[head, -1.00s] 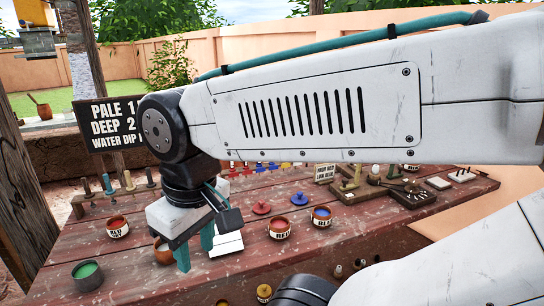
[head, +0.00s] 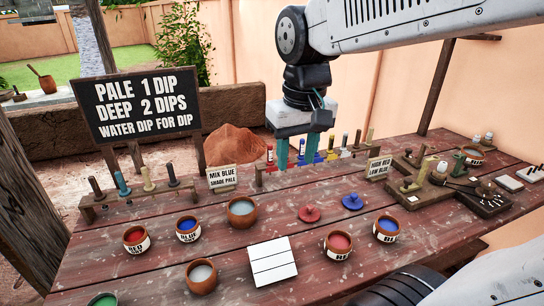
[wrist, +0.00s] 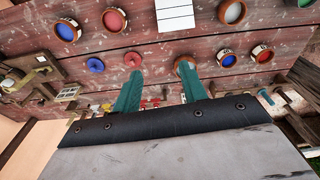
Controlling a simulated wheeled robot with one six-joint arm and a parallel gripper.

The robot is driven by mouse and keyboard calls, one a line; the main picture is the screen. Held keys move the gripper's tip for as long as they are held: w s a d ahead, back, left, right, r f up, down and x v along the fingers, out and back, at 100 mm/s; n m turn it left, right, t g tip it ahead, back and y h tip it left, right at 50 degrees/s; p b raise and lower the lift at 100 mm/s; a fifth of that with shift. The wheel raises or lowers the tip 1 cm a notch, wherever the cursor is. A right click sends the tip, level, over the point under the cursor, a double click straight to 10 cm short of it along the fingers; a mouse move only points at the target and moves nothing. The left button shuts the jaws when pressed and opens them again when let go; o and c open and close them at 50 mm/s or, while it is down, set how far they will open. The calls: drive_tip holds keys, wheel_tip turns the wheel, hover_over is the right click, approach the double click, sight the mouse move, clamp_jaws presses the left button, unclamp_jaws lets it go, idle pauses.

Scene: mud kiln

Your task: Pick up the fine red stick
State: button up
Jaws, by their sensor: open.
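A rack along the table's back edge holds several small coloured sticks, with a red stick (head: 270,154) at its left part and blue and yellow ones farther right. Which red stick is the fine one I cannot tell. My gripper (head: 297,162) hangs over this rack, fingers down and apart, with nothing held between them. The fingers partly hide the rack and the sticks there. In the wrist view my gripper (wrist: 160,70) shows two spread teal fingers, with small red sticks (wrist: 150,103) low in the gap between them.
A red lid (head: 309,214) and a blue lid (head: 352,202) lie in front of the rack. Paint pots, including a red pot (head: 338,244), and a white tile (head: 272,262) stand nearer. A large sign (head: 137,104) and a shade sign (head: 222,178) stand left.

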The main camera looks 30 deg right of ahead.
drive_tip(key=w+d+m, duration=0.1)
drive_tip(key=w+d, duration=0.3)
drive_tip(key=w, duration=0.8)
drive_tip(key=m+g, duration=0.1)
drive_tip(key=m, duration=0.2)
hover_over(270, 145)
drive_tip(key=s+a, duration=0.1)
drive_tip(key=s, duration=0.1)
wheel_tip(270, 145, down, 10)
drive_tip(key=f, duration=0.1)
drive_tip(key=w+f, duration=0.1)
drive_tip(key=f, duration=0.1)
drive_tip(key=w+d+f, duration=0.1)
drive_tip(key=shift+d+f, duration=0.1)
drive_tip(key=shift+f, duration=0.3)
wheel_tip(270, 145, down, 6)
drive_tip(key=shift+w+r, duration=0.15)
drive_tip(key=shift+r, duration=0.1)
clamp_jaws()
